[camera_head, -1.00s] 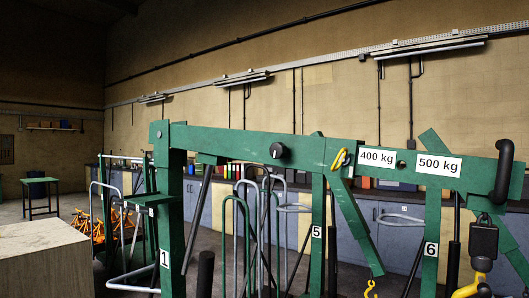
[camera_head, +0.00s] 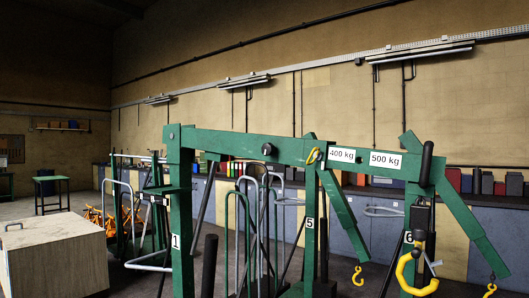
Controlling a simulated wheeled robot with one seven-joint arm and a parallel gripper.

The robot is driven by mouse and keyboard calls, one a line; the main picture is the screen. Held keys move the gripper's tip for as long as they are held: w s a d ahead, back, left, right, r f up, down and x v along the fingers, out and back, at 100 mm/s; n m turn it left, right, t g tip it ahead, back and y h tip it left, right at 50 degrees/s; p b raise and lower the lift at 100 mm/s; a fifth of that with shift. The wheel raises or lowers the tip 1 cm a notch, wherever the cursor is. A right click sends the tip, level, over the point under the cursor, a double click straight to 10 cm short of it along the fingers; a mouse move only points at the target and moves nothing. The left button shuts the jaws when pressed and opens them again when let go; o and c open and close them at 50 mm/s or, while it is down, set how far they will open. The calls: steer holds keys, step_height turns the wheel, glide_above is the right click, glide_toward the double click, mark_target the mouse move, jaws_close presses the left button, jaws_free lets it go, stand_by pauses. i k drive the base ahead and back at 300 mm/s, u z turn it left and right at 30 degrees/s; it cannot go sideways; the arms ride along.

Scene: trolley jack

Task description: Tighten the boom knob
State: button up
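A green crane boom (camera_head: 215,142) runs across the middle of the view from a green post (camera_head: 180,220) marked 1. A round black knob (camera_head: 267,149) sits on the near side of the boom, left of its middle. From this angle I cannot tell how tight it is. The boom carries labels reading 400 kg (camera_head: 342,155) and 500 kg (camera_head: 385,160). A black upright cylinder (camera_head: 427,163) is at its right end, with a large yellow hook (camera_head: 402,272) below. My gripper is not in view.
A pale wooden box (camera_head: 60,262) stands at the lower left. More green cranes marked 5 (camera_head: 310,225) and 6 stand behind the boom. Grey cabinets (camera_head: 350,235) line the back wall. Open floor shows at left around a small green table (camera_head: 52,190).

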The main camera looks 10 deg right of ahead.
mark_target(268, 149)
steer(key=z, duration=0.4)
steer(key=k, duration=0.25)
steer(key=u, duration=1.25)
steer(key=i, duration=1.65)
steer(key=z, duration=0.95)
